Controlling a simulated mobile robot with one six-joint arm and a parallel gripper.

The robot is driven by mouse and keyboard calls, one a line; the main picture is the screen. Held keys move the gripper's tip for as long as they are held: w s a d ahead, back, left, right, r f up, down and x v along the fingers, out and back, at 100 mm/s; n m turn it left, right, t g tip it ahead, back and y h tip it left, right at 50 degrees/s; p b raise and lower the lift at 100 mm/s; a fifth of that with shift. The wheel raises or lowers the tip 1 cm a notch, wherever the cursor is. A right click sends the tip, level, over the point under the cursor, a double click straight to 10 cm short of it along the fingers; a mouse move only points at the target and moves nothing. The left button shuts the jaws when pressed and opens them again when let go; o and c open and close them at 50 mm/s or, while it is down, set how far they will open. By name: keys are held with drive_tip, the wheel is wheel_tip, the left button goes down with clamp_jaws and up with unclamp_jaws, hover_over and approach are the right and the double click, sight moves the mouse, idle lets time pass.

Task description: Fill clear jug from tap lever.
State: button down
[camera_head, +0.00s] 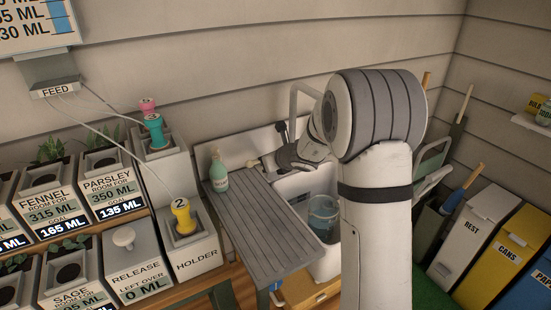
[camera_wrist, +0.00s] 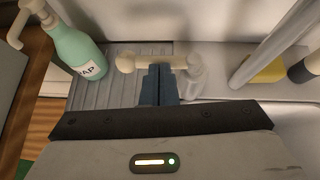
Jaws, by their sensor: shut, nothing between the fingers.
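The clear jug (camera_head: 323,212) stands in the white sink (camera_head: 325,262), partly hidden by my arm. It looks bluish, and I cannot tell how much water it holds. The cream tap lever (camera_wrist: 146,61), with a round knob at its left end, lies across the fingertips in the wrist view. The grey tap spout (camera_head: 293,105) rises behind my arm and also shows at right in the wrist view (camera_wrist: 268,45). My gripper (camera_wrist: 159,70) is shut and empty, its dark blue fingertips right at the lever. I cannot tell whether they touch it.
A green soap bottle (camera_head: 218,172) stands left of the lever, at the back of the ribbed drainboard (camera_head: 262,225). A yellow sponge (camera_wrist: 266,69) lies behind the sink. Planters and a bottle holder (camera_head: 197,252) are on the left. Bins (camera_head: 475,235) stand on the right.

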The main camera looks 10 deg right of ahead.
drive_tip(key=a+p+v, duration=0.1)
drive_tip(key=p+v, duration=0.2)
drive_tip(key=v, duration=2)
drive_tip(key=shift+s+a+r, duration=0.2)
drive_tip(key=shift+s+a, duration=0.1)
drive_tip(key=shift+s, duration=0.35)
drive_tip(key=c, duration=2.2)
unclamp_jaws()
